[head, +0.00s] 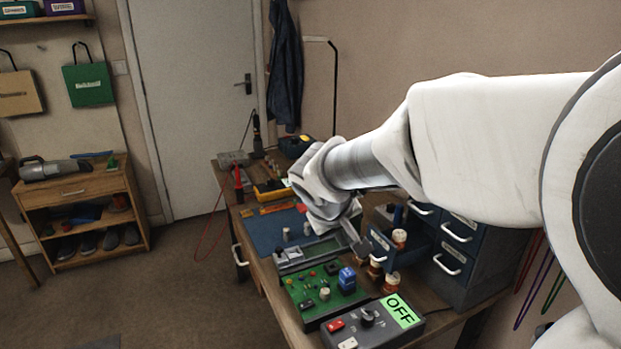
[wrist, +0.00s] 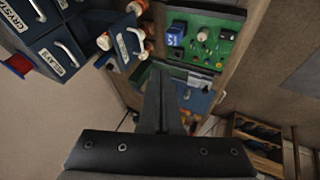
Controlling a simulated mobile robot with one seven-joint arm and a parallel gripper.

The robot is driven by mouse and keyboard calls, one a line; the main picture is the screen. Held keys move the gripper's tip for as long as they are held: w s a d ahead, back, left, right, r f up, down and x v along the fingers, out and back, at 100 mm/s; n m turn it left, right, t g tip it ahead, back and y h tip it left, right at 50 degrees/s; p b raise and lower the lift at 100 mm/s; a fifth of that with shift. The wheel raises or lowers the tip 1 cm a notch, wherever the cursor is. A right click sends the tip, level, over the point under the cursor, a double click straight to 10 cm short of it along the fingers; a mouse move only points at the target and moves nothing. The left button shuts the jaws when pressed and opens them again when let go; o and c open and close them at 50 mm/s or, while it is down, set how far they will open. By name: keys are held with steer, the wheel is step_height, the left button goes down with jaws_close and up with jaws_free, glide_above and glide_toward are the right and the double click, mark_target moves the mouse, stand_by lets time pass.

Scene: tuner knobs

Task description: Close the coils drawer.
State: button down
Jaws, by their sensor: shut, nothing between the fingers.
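A blue drawer (head: 381,243) is pulled out of the cabinet (head: 483,272). It has a white label, too small to read surely, and a pale handle. In the wrist view the open drawer (wrist: 122,50) sticks out beyond the other fronts. I cannot confirm it is the coils drawer. My gripper (head: 357,244) is shut and empty, just left of the drawer's front in the head view. In the wrist view my gripper (wrist: 160,78) points up the picture, to the right of the drawer. I cannot tell whether it touches.
Orange jars (head: 391,283) stand by the open drawer. A green circuit board (head: 322,293) and a grey box with an OFF sign (head: 372,325) lie on the workbench (head: 285,311) in front. A blue mat (head: 270,236) is further back. Other drawers (head: 448,258) are closed.

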steer(key=b+x, duration=0.2)
steer(key=x, duration=0.8)
steer(key=shift+a, duration=0.15)
steer(key=shift+w+d+f, duration=0.15)
steer(key=shift+w+d, duration=0.15)
steer(key=shift+d, duration=0.3)
steer(key=shift+w+d+f, duration=0.2)
steer(key=shift+w+d, duration=0.1)
steer(key=shift+d, duration=0.3)
steer(key=shift+w+d+f, duration=0.15)
steer(key=shift+w+d, duration=0.15)
steer(key=shift+d, duration=0.3)
steer(key=p, duration=0.5)
glide_above(405, 250)
steer(key=shift+a+r, duration=0.15)
steer(key=shift+a, duration=0.1)
steer(key=shift+w+d, duration=0.15)
steer(key=shift+d, duration=0.25)
steer(key=shift+a, duration=0.1)
